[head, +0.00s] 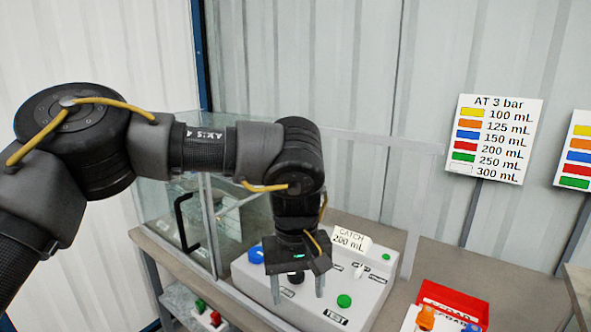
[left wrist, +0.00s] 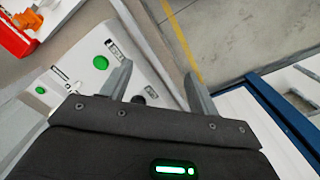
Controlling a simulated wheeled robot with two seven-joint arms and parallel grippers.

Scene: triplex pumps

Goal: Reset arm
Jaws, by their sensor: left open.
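My left arm reaches in from the left in the head view, with its gripper (head: 297,285) pointing down over the white control box (head: 262,284). The left gripper is open with nothing between its fingers. It also shows in the left wrist view (left wrist: 160,82), its two fingers apart above the box's front edge. A dark knob (left wrist: 138,99) on the box shows near one finger; I cannot tell whether they touch. A green button (head: 344,300) sits on the box to the right of the gripper. My right gripper is not in view.
A glass-walled enclosure (head: 160,205) with a black handle stands behind left. A small "CATCH 200 mL" card (head: 350,240) stands by the box. A pressure chart (head: 491,138) stands behind.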

